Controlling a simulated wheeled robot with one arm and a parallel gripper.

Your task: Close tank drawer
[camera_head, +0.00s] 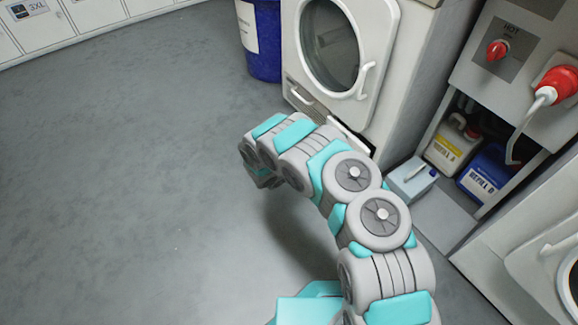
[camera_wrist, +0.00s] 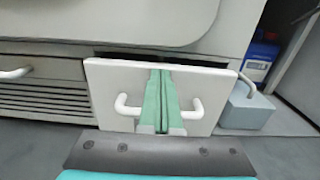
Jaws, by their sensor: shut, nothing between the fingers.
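The tank drawer's white front panel (camera_wrist: 215,90) fills the middle of the wrist view, low on the machine. It stands out from the machine, with a dark gap behind its top edge at the right. A white bar handle (camera_wrist: 196,110) shows on both sides of my fingers; its middle is hidden behind them. My gripper (camera_wrist: 160,72) is shut and empty, its teal fingers in front of the panel's middle. I cannot tell whether they touch it. In the head view, the drawer's top edge (camera_head: 352,136) shows beside my arm, which hides the rest.
The white machine (camera_head: 385,85) with a round door stands behind the drawer. A vented panel (camera_wrist: 50,98) with a handle is to its left. A light-blue box (camera_head: 411,181) sits on the right, near a blue canister (camera_head: 484,172). Open floor (camera_head: 130,190) lies left.

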